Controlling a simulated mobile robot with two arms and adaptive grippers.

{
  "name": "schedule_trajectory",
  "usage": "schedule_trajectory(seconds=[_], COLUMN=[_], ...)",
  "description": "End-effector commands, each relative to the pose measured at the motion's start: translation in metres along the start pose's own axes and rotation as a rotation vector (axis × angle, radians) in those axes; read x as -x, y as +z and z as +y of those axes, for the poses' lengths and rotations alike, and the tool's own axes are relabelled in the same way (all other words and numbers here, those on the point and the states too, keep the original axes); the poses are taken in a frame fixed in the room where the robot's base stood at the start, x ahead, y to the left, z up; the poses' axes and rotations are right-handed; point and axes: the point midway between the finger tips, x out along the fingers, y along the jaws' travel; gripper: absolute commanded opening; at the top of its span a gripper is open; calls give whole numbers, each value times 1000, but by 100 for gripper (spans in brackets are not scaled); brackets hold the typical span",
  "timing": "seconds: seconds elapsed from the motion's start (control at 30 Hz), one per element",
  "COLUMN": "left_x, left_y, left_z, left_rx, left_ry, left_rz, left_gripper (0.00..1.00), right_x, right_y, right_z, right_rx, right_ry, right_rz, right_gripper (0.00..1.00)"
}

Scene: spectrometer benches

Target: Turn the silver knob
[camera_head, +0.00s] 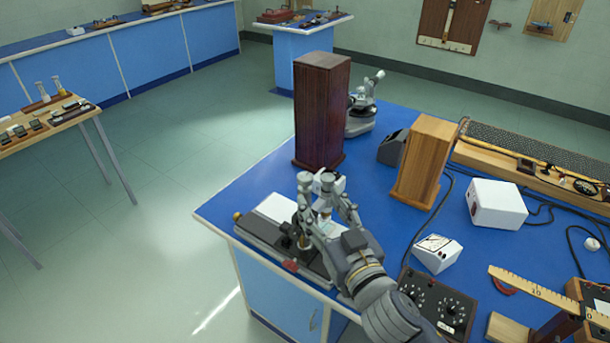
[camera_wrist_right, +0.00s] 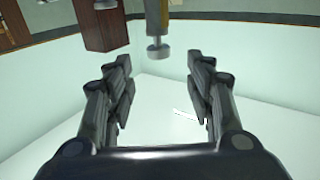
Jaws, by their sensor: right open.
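A silver knob (camera_wrist_right: 158,50) on a brass-coloured shaft shows in the right wrist view. It lies between and beyond the two fingertips, with space on both sides and no contact visible. My right gripper (camera_head: 316,195) reaches in from the lower right in the head view, over the instrument at the table's near-left corner. The gripper also shows in the wrist view (camera_wrist_right: 158,85), with its fingers spread and empty. In the head view the fingers cover part of the instrument (camera_head: 256,235), and I cannot make out the knob there. My left gripper is not in view.
A tall dark wooden box (camera_head: 322,110) and a lighter wooden box (camera_head: 424,160) stand behind the gripper on the blue table. A white box (camera_head: 497,204), a small meter (camera_head: 437,253) and a black dial box (camera_head: 438,305) are to the right. Open floor lies left.

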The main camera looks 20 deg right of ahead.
Motion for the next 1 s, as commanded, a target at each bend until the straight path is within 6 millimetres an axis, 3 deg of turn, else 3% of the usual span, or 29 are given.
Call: schedule_trajectory(seconds=[0.3, 0.5, 0.97, 1.0], left_x=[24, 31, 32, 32], left_y=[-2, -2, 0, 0], left_z=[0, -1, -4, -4], left_rx=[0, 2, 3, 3], left_ry=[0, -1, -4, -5], left_rz=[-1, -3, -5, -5], left_gripper=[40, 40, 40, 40], right_x=[-59, -84, -95, -95], right_y=[-3, -1, 2, 2], right_z=[2, 1, 1, 1], right_rx=[3, 3, 1, 1], right_ry=[4, 3, 3, 3], right_rz=[-2, -4, -5, -5], right_gripper=[50, 50, 50, 40])
